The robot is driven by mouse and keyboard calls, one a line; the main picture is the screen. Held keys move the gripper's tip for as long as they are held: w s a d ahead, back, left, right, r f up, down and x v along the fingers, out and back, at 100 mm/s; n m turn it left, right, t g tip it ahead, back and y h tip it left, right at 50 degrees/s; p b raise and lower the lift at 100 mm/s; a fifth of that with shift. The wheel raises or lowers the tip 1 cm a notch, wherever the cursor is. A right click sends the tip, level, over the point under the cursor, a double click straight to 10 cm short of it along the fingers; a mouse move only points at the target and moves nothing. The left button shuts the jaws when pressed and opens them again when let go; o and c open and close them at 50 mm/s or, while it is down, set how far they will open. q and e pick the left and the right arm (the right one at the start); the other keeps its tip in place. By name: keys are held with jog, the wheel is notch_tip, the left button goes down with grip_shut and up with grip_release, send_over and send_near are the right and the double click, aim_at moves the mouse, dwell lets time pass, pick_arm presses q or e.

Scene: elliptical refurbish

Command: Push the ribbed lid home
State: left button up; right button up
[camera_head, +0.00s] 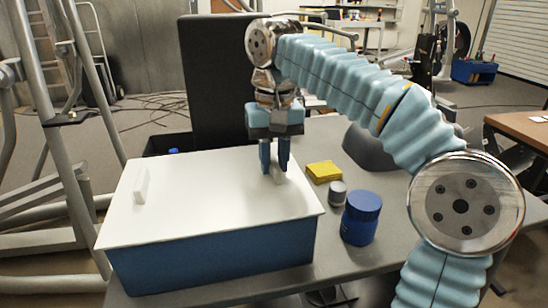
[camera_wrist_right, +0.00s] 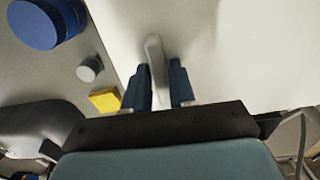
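The white lid (camera_head: 210,215) lies across the top of a blue box (camera_head: 215,258) on the grey table. It has one raised white rib near its left end (camera_head: 141,186) and another near its right end (camera_head: 278,179). My right gripper (camera_head: 274,172) points down at the right rib, with its blue fingers on either side of it. In the right wrist view the rib (camera_wrist_right: 155,62) runs between the fingertips (camera_wrist_right: 159,66), and a gap shows beside the right finger. I cannot tell whether the lid is fully seated. My left gripper is not in view.
Right of the box stand a yellow block (camera_head: 324,172), a small grey cylinder (camera_head: 337,194) and a blue jar (camera_head: 361,218). A dark grey rounded object (camera_head: 372,150) sits behind them. A tall black panel (camera_head: 222,80) rises behind the box. My right arm spans the right side.

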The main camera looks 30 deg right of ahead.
jog(key=o, duration=0.3)
notch_tip(320, 180, up, 8)
jog(key=p, duration=0.3)
jog(key=shift+f, duration=0.25)
